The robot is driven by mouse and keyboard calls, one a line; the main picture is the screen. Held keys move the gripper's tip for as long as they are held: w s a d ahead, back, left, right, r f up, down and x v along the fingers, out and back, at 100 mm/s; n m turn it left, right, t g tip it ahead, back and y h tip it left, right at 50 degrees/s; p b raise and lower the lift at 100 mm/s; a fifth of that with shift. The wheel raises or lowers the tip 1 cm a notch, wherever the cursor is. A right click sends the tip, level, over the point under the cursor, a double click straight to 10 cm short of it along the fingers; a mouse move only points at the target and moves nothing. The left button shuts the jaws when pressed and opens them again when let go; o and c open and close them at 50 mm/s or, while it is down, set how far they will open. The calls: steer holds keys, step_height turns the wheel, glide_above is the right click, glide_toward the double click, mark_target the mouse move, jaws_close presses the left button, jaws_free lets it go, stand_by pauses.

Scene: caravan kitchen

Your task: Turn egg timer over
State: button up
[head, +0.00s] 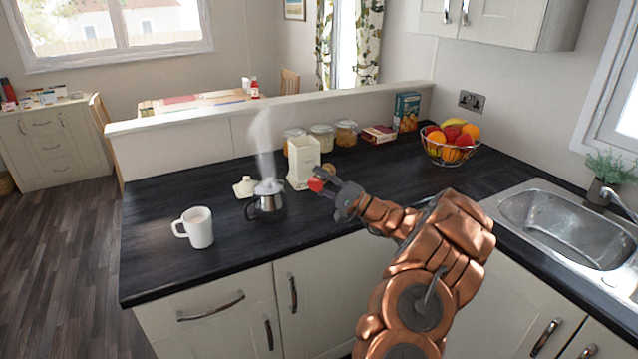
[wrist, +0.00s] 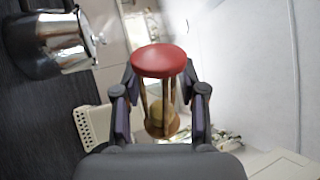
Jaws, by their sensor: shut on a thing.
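The egg timer is a small hourglass with a red cap (head: 316,184) and a wood-coloured end. My gripper (head: 334,188) is shut on it above the counter, right of the steaming teapot. In the wrist view, my gripper (wrist: 160,104) has a finger on each side of the timer (wrist: 160,62). The red cap is nearest the camera, and tan sand shows towards the wooden end. The counter lies to the left in that view, so the timer appears to lie roughly on its side.
The steel teapot (head: 266,205) and a cream canister (head: 302,160) stand close to my gripper. Jars (head: 322,136) and a fruit bowl (head: 450,150) stand behind. The dark counter's front left (head: 160,275) is clear.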

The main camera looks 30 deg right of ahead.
steer(key=shift+n+y+b, duration=0.4)
steer(key=shift+n+b, duration=0.6)
steer(key=shift+b, duration=0.5)
steer(key=n+g+b, duration=0.1)
steer(key=n+b, duration=0.1)
steer(key=b, duration=0.1)
steer(key=n+y+b, duration=0.1)
steer(key=n+b, duration=0.1)
steer(key=b, duration=0.1)
steer(key=n+g+y+b, duration=0.1)
steer(key=b, duration=0.2)
steer(key=shift+f+n+g, duration=0.25)
steer(key=shift+n+g, duration=0.05)
steer(key=shift+n, duration=0.1)
steer(key=n+b, duration=0.2)
steer(key=n+g+b, duration=0.1)
steer(key=n+b, duration=0.1)
steer(key=b, duration=0.1)
steer(key=shift+w+d+f+y, duration=0.1)
steer(key=shift+d+y, duration=0.05)
steer(key=shift+y, duration=0.25)
